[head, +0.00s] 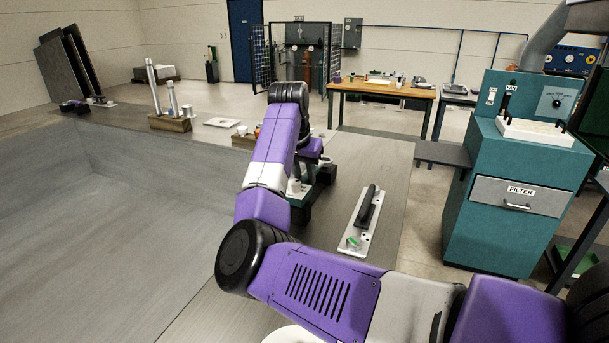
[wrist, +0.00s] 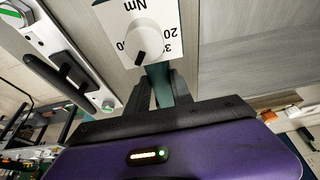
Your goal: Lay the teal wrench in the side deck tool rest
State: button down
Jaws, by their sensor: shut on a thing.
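My gripper (wrist: 161,88) is shut on a teal bar in the wrist view, which I take to be the teal wrench (wrist: 158,76). Only a short length shows between the fingers; its ends are hidden. Just beyond the fingertips is a white dial plate (wrist: 172,22) marked Nm, with a round white knob (wrist: 140,42). In the head view my gripper (head: 308,170) is low over the deck, and my arm covers part of it. Teal and black parts (head: 302,200) show under it. I cannot tell which part is the tool rest.
A pale plate with a black handle (head: 367,210) and green button lies on the deck right of my gripper. A wooden block with upright metal tubes (head: 170,122) stands farther back. A teal filter cabinet (head: 515,200) stands at right. The sunken basin (head: 90,240) is at left.

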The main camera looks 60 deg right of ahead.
jog(key=shift+f, duration=0.65)
jog(key=c, duration=1)
grip_release()
jog(key=shift+c, duration=0.2)
jog(key=shift+f, duration=0.1)
jog(key=shift+b+v, duration=0.85)
jog(key=shift+v, duration=3.1)
